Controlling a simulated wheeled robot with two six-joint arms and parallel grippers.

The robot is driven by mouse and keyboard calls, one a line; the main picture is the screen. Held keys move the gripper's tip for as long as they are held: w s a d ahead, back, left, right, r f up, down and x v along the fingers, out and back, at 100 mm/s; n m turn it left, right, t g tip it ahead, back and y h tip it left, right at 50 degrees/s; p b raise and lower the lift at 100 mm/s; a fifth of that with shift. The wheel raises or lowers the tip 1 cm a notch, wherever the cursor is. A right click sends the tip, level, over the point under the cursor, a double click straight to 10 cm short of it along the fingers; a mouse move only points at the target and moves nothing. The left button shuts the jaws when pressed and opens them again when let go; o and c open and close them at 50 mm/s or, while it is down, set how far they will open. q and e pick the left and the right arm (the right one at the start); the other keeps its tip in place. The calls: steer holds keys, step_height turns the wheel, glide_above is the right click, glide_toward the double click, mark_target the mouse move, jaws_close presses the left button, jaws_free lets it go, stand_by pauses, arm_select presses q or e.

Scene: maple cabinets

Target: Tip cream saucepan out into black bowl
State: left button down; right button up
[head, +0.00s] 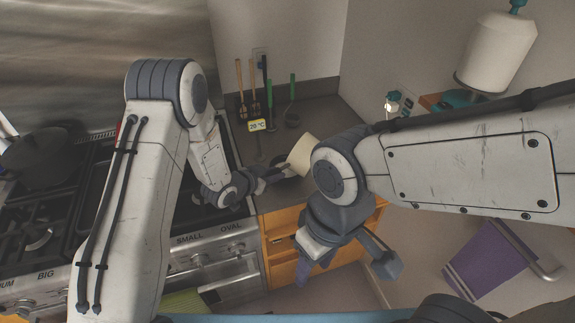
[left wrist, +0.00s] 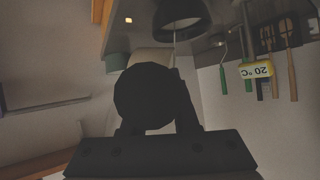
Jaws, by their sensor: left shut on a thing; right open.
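The cream saucepan (head: 302,154) is tilted above the counter at the middle of the head view. My left gripper (head: 267,177) is shut on its handle. In the left wrist view the cream body (left wrist: 150,58) shows behind a dark round shape between the fingers, perhaps the handle end. The black bowl (left wrist: 182,15) lies beyond the pan in that view, with a thin pale streak between them; I cannot tell if it is a pour. In the head view the bowl is mostly hidden. My right gripper (head: 345,266) is open and empty, in front of the drawers.
A stove (head: 60,215) with a dark pan (head: 42,158) stands at the left. Utensils and a yellow 20 °C display (head: 257,125) are at the back of the counter. A paper towel roll (head: 496,52) is at the upper right. A purple cloth (head: 490,258) hangs at the lower right.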

arm_select(q)
steer(key=shift+w+a+r+n+h+p, duration=0.2)
steer(key=shift+w+a+n+h+p, duration=0.25)
steer(key=shift+a, duration=0.2)
arm_select(e)
steer(key=shift+w+a+r, duration=0.25)
steer(key=shift+a+r, duration=0.05)
steer(key=shift+r, duration=0.1)
arm_select(q)
steer(key=shift+w+a+g, duration=0.1)
steer(key=shift+a+g, duration=0.05)
steer(key=shift+g, duration=0.15)
steer(key=shift+w+a+n+h, duration=0.2)
steer(key=shift+a+n+h, duration=0.1)
steer(key=shift+n+h, duration=0.05)
arm_select(e)
steer(key=shift+w+a+r, duration=0.2)
steer(key=shift+a+r, duration=0.05)
steer(key=shift+a, duration=0.05)
arm_select(q)
steer(key=shift+d, duration=0.1)
arm_select(e)
steer(key=shift+f, duration=0.1)
